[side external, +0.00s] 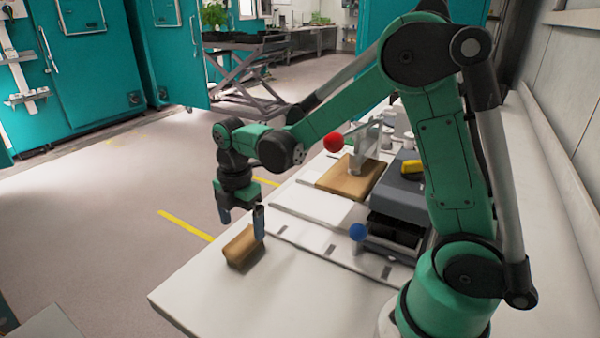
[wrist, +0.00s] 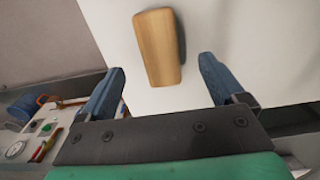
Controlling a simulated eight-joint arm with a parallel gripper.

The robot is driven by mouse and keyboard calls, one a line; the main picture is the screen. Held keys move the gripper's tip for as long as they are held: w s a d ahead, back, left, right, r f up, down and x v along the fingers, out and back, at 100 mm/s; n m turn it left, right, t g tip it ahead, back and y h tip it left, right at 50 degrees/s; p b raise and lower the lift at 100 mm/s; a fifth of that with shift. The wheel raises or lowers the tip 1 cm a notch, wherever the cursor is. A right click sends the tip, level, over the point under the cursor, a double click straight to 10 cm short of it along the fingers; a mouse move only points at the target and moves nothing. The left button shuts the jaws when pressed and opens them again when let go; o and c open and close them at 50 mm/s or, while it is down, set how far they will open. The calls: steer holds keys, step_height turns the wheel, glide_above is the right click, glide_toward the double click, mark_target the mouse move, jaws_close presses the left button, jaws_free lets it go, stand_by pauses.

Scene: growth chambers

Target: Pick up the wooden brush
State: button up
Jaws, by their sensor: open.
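The wooden brush (side external: 242,246) is a brown block lying near the far left edge of the white table. I cannot tell the exact height between fingertips and brush.
The table's edge is close to the brush. The table front is clear.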

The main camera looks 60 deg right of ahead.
mark_target(244, 238)
steer(key=shift+f, duration=2.15)
steer(key=shift+f, duration=0.25)
jaws_close()
